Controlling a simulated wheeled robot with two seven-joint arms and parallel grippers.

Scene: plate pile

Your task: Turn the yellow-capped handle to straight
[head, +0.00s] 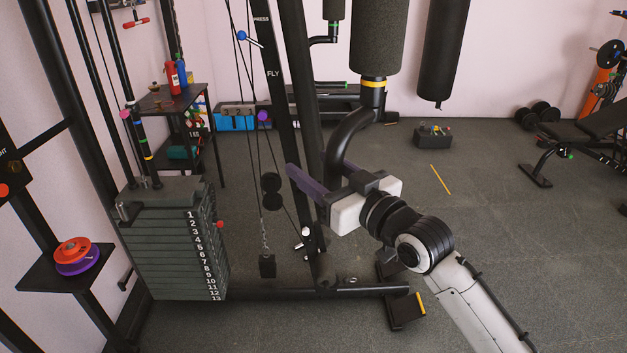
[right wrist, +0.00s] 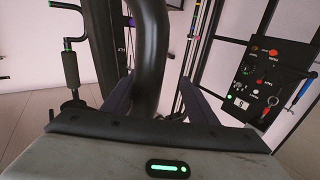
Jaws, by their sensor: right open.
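The handle is a thick dark foam grip (head: 378,40) with a yellow band (head: 374,82) around its lower end. It hangs nearly upright, and its top is cut off by the frame. A curved black tube (head: 350,138) runs from under the band down toward the machine's upright. My right gripper (head: 296,172) is at the lower part of this tube, its fingers pointing left. In the right wrist view, the tube (right wrist: 150,45) rises between the two open fingers, with gaps showing; contact cannot be told. My left gripper is not in view.
A numbered weight stack (head: 172,250) stands at the left, with cables and a tall black post (head: 285,110) beside it. A small shelf with red and purple discs (head: 75,252) is at far left. A dark punching bag (head: 443,45) hangs right of the handle.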

